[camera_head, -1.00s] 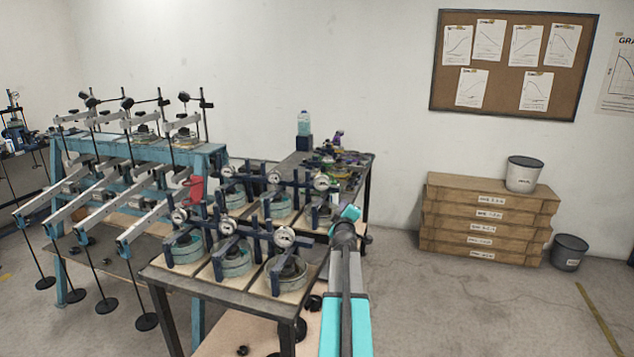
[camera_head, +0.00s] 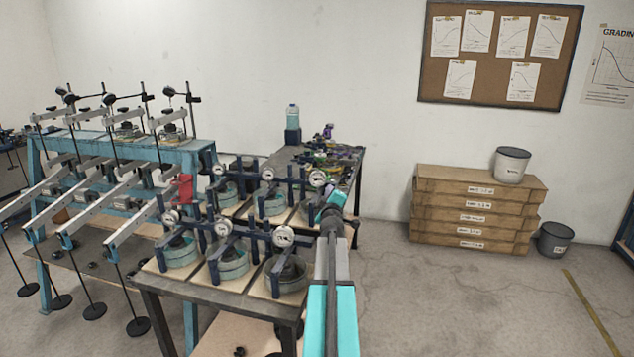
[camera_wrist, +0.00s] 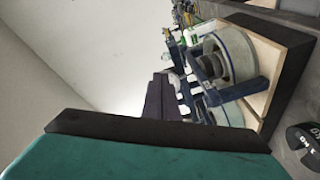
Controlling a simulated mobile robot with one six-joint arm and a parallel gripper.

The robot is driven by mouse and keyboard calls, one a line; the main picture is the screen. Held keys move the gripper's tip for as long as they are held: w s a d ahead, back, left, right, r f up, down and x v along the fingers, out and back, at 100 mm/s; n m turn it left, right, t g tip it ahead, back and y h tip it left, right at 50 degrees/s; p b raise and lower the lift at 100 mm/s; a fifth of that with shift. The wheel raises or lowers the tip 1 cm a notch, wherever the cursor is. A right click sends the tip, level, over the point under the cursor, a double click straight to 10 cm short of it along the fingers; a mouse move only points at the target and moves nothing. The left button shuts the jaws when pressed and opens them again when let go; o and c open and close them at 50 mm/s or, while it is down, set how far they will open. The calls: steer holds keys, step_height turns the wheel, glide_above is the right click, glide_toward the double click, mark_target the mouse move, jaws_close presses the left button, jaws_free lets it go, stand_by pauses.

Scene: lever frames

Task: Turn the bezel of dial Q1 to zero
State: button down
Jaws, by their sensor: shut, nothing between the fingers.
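Several round white-faced dials stand on dark posts over grey-green cells on the middle table. The front row has a left dial (camera_head: 171,217), a middle dial (camera_head: 223,228) and a right dial (camera_head: 284,236); a back row includes a right dial (camera_head: 317,178). No label is legible, so I cannot tell which is Q1, nor read any needle. My gripper (camera_head: 332,198), teal and dark, is at the table's right side, near the back-right dial; contact cannot be judged. It is shut and empty. The wrist view shows a cell (camera_wrist: 232,62) on a board, but no clear dial face.
A blue frame (camera_head: 180,165) with long lever arms and hanging weights stands left. The floor (camera_head: 450,300) on the right is clear.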

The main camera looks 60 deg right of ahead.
mark_target(318, 179)
steer(key=shift+x, duration=3.5)
steer(key=shift+w+a, duration=0.1)
steer(key=shift+w+a+f+b, duration=0.15)
steer(key=shift+f+b, duration=0.25)
steer(key=shift+b, duration=0.2)
steer(key=shift+w+a+f+b, duration=0.1)
steer(key=shift+w+f+b, duration=0.1)
steer(key=shift+f+b, duration=0.3)
steer(key=shift+w+a+f+b, duration=0.2)
steer(key=shift+w+f+b, duration=0.25)
steer(key=shift+b, duration=0.65)
steer(key=shift+w+a+f, duration=0.1)
steer(key=shift+f, duration=0.05)
steer(key=shift+f+b, duration=0.3)
steer(key=shift+b, duration=0.1)
steer(key=shift+s+f, duration=0.1)
steer(key=shift+s, duration=0.2)
